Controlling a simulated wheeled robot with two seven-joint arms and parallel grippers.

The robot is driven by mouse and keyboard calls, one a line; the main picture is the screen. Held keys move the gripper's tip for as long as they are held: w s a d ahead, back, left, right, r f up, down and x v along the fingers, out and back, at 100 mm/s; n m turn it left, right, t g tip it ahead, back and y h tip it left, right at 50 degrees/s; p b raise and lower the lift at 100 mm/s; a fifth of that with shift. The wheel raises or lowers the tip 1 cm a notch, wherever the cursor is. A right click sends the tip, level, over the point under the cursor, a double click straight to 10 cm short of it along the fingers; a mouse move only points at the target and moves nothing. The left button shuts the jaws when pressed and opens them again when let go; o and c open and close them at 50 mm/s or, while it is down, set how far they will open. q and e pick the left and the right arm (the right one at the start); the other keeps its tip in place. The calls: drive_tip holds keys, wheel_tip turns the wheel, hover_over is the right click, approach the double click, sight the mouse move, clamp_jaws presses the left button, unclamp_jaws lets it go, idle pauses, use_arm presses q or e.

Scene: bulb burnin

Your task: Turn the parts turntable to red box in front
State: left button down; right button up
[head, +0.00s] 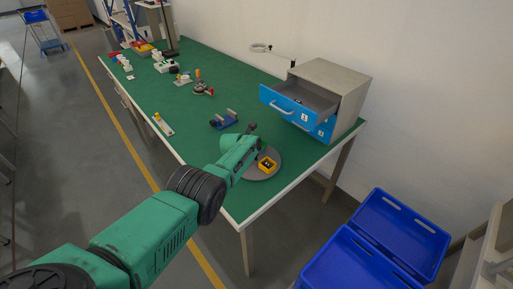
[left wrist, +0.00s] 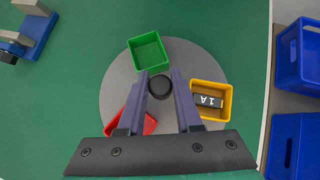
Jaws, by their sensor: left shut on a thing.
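The parts turntable is a round grey disc (left wrist: 195,58) near the table's front right corner; it also shows in the head view (head: 256,175). In the left wrist view it carries a green box (left wrist: 148,50) at the top, a yellow box (left wrist: 212,115) at the right and a red box (left wrist: 128,122) at the lower left. The yellow box holds a dark part with white marking. My left gripper (left wrist: 160,84) is shut on the black centre knob (left wrist: 159,90). Its fingers partly hide the red box. My right gripper is not in view.
A cabinet (head: 337,83) with blue drawers, the top one open, stands behind the turntable. A blue fixture (head: 224,120) sits to the left of it on the green table. Blue crates (head: 395,232) stand beyond the table's right end. Several small items lie further along the table.

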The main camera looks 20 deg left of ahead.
use_arm(q)
drive_tip(key=shift+f+n+y, duration=0.1)
drive_tip(key=shift+n+y, duration=0.3)
drive_tip(key=shift+n, duration=0.1)
idle(0.3)
drive_tip(key=c, duration=0.7)
unclamp_jaws()
drive_tip(key=shift+o, duration=0.5)
